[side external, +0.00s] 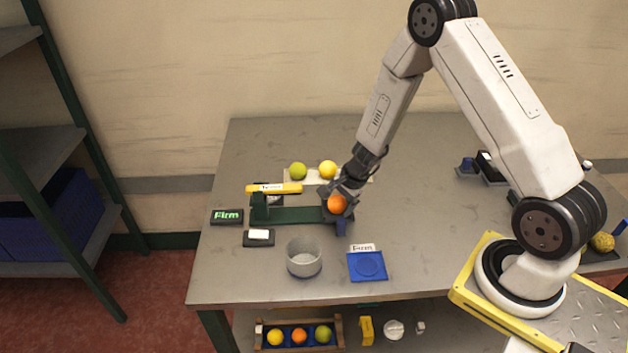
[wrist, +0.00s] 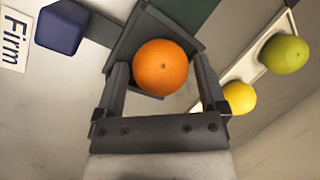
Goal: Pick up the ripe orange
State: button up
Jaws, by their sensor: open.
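The ripe orange (side external: 337,204) is a bright orange fruit at the right end of the dark green fixture (side external: 295,215). In the wrist view the orange (wrist: 162,67) lies between the two dark fingers of my gripper (wrist: 160,80). My gripper (side external: 345,190) comes down on it from above and is open, with a finger on each side. A gap shows between the fruit and the fingers in the wrist view. The fingers hide part of the orange in the side view.
A green fruit (side external: 298,171) and a yellow fruit (side external: 328,169) sit on a pale tray behind. A grey bowl (side external: 304,262), a blue mat (side external: 367,270) beside a "Firm" card (side external: 362,247), and a display reading "Firm" (side external: 227,216) stand nearby.

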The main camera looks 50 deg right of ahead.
dwell(0.5)
jog(key=c, duration=1.2)
jog(key=shift+r, duration=0.1)
jog(key=shift+w+r, duration=0.1)
jog(key=shift+r, duration=1.15)
jog(key=s+r, duration=0.3)
jog(key=s, duration=0.1)
jog(key=s+a+r, duration=0.1)
jog(key=s+r, duration=0.2)
jog(key=s, duration=0.2)
jog(key=s+a+r, duration=0.1)
jog(key=s+r, duration=0.3)
jog(key=s, duration=0.1)
jog(key=shift+a+r, duration=0.1)
jog(key=shift+a, duration=0.15)
